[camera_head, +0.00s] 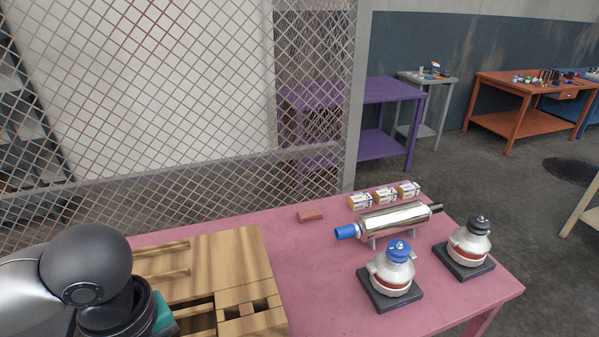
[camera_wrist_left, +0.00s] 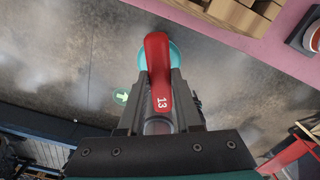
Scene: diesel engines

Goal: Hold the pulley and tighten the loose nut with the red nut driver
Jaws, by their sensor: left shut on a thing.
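My left gripper (camera_wrist_left: 160,82) is shut on the red nut driver (camera_wrist_left: 159,62), whose handle is marked 13. A teal round piece (camera_wrist_left: 174,57) shows behind the handle; I cannot tell whether it belongs to the driver. In the head view my left arm is at the lower left, beside the wooden tray. Two metal units stand on dark bases on the pink table: one has a blue pulley (camera_head: 400,250) on top, the other a black pulley (camera_head: 480,224). I cannot tell which nut is loose. My right gripper is in neither view.
A wooden tray (camera_head: 243,265) with compartments sits at the pink table's (camera_head: 315,285) left. A shiny cylinder (camera_head: 395,221) with a blue end lies on supports, small boxes (camera_head: 385,196) behind it. A red block (camera_head: 311,216) lies nearby. A mesh fence (camera_head: 180,110) stands behind.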

